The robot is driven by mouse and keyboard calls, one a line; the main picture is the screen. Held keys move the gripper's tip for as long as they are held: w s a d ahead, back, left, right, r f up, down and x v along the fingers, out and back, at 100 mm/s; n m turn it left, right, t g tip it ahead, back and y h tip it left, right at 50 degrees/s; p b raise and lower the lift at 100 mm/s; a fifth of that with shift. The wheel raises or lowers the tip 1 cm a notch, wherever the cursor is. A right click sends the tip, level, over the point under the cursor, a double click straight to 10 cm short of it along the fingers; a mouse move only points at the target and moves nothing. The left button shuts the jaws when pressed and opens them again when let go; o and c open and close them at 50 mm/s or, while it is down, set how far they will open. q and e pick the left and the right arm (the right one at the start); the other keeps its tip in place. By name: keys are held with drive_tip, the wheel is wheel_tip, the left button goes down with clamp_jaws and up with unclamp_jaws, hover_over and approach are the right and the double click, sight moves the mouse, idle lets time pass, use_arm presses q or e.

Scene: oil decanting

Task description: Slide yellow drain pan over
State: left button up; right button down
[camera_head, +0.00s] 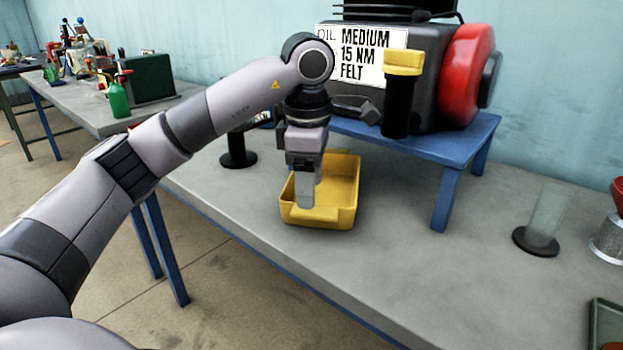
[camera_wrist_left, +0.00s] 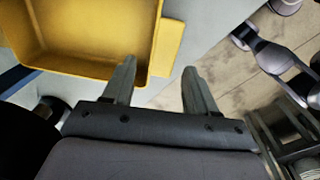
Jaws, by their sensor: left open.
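The yellow drain pan (camera_head: 346,190) sits on the grey workbench, in front of and to the left of the blue stand. My left gripper (camera_head: 306,195) points down at the pan's near left part, hiding some of its inside and left wall. In the left wrist view the pan (camera_wrist_left: 85,30) fills the upper left. The left gripper (camera_wrist_left: 160,72) is open there, one finger over the pan and the other outside its edge. Whether either finger touches the pan I cannot tell. My right gripper is not in view.
A blue stand (camera_head: 447,185) carries a machine with a red end (camera_head: 466,75) and a yellow-topped black filter (camera_head: 399,95). A clear cylinder on a black base (camera_head: 541,225) stands at right. The bench (camera_head: 420,270) in front is clear; its front edge is near the pan.

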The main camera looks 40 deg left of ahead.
sight(310, 215)
use_arm(q)
drive_tip(key=f, duration=0.2)
drive_tip(key=f+b, duration=0.1)
drive_tip(key=f, duration=0.4)
drive_tip(key=shift+w+a+f, duration=0.1)
drive_tip(key=shift+w, duration=0.15)
clamp_jaws()
